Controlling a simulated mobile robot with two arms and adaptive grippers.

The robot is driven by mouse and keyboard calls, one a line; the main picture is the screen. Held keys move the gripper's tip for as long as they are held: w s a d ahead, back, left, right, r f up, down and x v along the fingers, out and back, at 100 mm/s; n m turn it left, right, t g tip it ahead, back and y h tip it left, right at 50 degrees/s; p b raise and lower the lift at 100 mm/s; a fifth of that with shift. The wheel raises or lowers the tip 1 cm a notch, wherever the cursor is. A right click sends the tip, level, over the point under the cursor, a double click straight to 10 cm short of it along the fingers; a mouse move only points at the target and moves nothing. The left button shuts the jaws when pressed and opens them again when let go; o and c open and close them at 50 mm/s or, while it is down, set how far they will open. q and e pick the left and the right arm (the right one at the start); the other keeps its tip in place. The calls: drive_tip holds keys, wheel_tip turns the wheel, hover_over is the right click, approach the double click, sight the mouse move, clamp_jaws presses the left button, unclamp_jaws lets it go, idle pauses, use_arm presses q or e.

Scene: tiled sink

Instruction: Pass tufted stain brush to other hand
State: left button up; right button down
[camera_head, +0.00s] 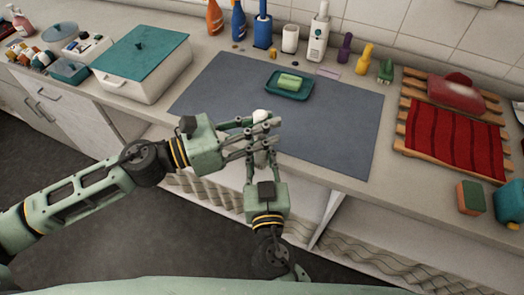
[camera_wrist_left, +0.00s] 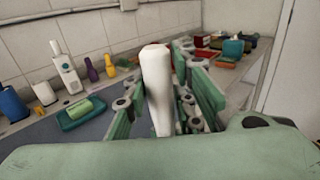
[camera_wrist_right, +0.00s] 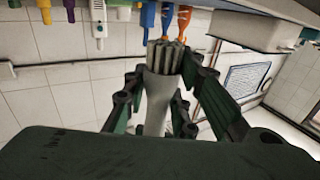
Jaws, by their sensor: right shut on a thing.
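The stain brush has a white handle and grey bristle tufts (camera_wrist_right: 172,58). In the head view its white end (camera_head: 261,116) stands up between my two grippers, above the counter's front edge. My right gripper (camera_head: 262,158) comes up from below and is shut on the brush; its fingers lie either side of the pale handle in the right wrist view. My left gripper (camera_head: 268,131) reaches in from the left. Its fingers are open around the white handle (camera_wrist_left: 157,82), which stands nearly upright between them. The fingers overlap and hide much of the brush in the head view.
A grey mat (camera_head: 225,90) covers the counter behind the grippers, with a green soap dish (camera_head: 276,92) and soap (camera_head: 290,82). A white box with a teal lid (camera_head: 139,50) stands left. A red cloth (camera_head: 455,138) lies on a wooden rack at right. Bottles line the wall.

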use_arm(q)
drive_tip(key=o, duration=0.3)
use_arm(e)
drive_tip(key=shift+d, duration=0.1)
use_arm(q)
drive_tip(key=shift+a, duration=0.1)
